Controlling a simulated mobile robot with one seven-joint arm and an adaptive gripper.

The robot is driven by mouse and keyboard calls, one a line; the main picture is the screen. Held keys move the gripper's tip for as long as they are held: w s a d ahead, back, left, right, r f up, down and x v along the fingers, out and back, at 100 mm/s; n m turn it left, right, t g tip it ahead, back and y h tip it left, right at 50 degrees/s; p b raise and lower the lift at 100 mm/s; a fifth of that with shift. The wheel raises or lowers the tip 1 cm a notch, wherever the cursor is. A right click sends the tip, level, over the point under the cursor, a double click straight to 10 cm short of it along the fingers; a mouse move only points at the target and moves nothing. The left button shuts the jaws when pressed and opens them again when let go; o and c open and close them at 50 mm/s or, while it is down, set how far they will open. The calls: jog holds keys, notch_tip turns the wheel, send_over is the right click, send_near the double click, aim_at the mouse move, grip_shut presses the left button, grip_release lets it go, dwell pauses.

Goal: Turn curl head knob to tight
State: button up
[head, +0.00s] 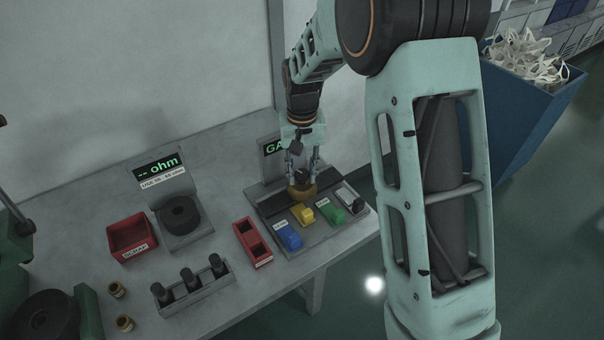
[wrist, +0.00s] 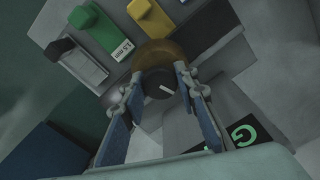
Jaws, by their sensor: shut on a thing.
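The curl head knob (wrist: 160,86) looks like a dark round knob with a white pointer line, next to a brown rounded part (wrist: 155,52) in the wrist view. My gripper (wrist: 163,76) points down with its two fingers on either side of the knob, shut on it. In the head view my gripper (head: 302,178) is at the brown part (head: 302,194) on the grey fixture at the bench's right end. The fingers hide part of the knob there. I cannot read any tight marking by the pointer.
Blue (head: 288,237), yellow (head: 302,213), green (head: 330,209) and black-and-white (head: 350,200) pieces stand close in front. A partly hidden display (head: 273,148) is behind. A red two-part tray (head: 253,242), a rack of dark cylinders (head: 192,288) and a red scrap bin (head: 131,237) lie left.

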aim_at(302, 173)
jog(key=shift+m, duration=1.9)
jog(key=shift+o, duration=0.2)
jog(key=o, duration=1.1)
notch_tip(302, 173, up, 12)
jog(key=shift+r, duration=0.1)
